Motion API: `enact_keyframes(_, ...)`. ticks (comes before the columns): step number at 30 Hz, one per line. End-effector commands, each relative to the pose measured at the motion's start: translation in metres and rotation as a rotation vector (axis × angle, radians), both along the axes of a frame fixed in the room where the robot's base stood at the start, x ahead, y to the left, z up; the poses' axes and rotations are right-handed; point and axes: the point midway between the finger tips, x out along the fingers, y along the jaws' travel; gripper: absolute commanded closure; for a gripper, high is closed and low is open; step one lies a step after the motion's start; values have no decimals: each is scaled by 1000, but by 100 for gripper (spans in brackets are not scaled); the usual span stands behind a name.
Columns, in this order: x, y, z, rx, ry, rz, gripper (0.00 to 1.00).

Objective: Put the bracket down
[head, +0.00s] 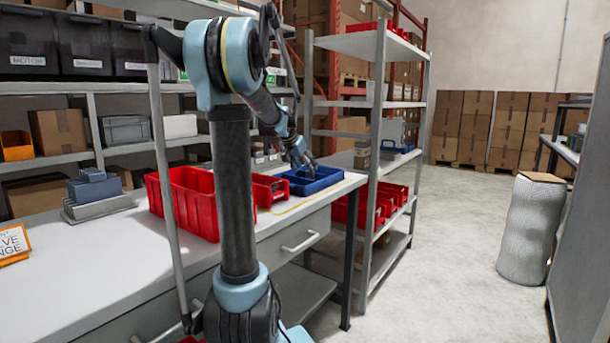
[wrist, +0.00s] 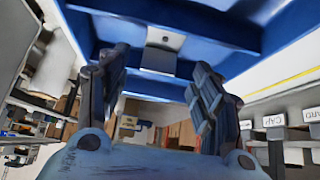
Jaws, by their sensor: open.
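The bracket (wrist: 160,58) is a small grey metal piece with a bent plate and a hole. In the wrist view it lies against the blue of the divided tray (wrist: 225,28), beyond and between my fingertips. My gripper (wrist: 162,68) is open, with a gap on both sides of the bracket. In the head view my gripper (head: 305,166) reaches down over the blue tray (head: 328,183) at the right end of the workbench. The bracket cannot be made out there.
Red bins (head: 190,205) stand on the workbench (head: 90,270) left of the tray. A grey stepped block (head: 95,192) and an orange sign (head: 12,243) are farther left. A metal shelf rack (head: 368,180) stands close on the tray's right. Open floor lies beyond it.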

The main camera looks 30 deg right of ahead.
Motion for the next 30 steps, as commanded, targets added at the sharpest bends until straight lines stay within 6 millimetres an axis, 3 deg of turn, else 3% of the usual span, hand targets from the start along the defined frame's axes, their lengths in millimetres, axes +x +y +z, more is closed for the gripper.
enact_keyframes(12, -17, 38, 55, -1, 1, 2, 41)
enact_keyframes(30, -20, 43, 64, -1, 0, 0, 41)
